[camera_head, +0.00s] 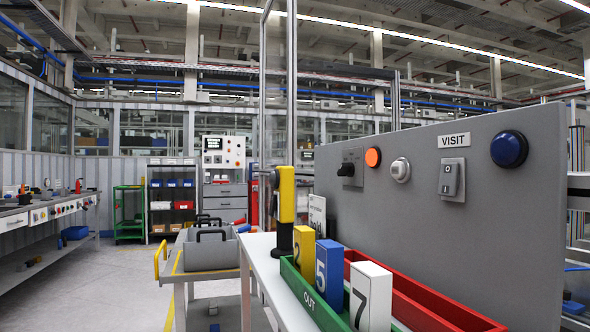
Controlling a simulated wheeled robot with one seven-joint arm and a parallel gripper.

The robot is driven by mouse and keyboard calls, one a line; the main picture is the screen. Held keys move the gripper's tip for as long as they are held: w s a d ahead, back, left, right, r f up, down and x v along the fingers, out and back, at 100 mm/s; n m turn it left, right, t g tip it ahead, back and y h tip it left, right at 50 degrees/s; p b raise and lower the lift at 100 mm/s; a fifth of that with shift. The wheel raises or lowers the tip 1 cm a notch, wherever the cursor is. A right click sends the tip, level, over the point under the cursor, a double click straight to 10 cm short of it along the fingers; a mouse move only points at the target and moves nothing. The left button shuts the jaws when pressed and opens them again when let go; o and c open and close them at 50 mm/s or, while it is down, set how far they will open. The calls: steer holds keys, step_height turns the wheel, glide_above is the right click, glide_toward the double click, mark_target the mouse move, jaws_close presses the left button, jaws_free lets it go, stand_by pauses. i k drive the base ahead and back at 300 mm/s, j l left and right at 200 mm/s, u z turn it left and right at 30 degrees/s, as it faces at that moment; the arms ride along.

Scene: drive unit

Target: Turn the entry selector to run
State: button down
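A grey upright panel (460,250) fills the right of the head view. A black rotary knob (348,168) sits at its left end, seen at a slant, and its pointer's setting cannot be read. No label reading entry or run is legible, so I cannot tell for certain which control is the entry selector. Beside the knob are an orange round lamp or button (373,157) and a pale round button (400,170). A blue dome (509,149) is at far right. My gripper is not in view.
Before the panel, a green OUT tray (309,296) holds yellow, blue and white number blocks. A red tray (440,302) lies behind it. A yellow-black upright device (286,205) stands left of them. A grey cart (208,251) is further left, with open floor beyond.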

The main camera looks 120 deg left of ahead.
mark_target(345, 168)
steer(key=u, duration=3.75)
steer(key=j, duration=0.15)
steer(key=i+z, duration=0.05)
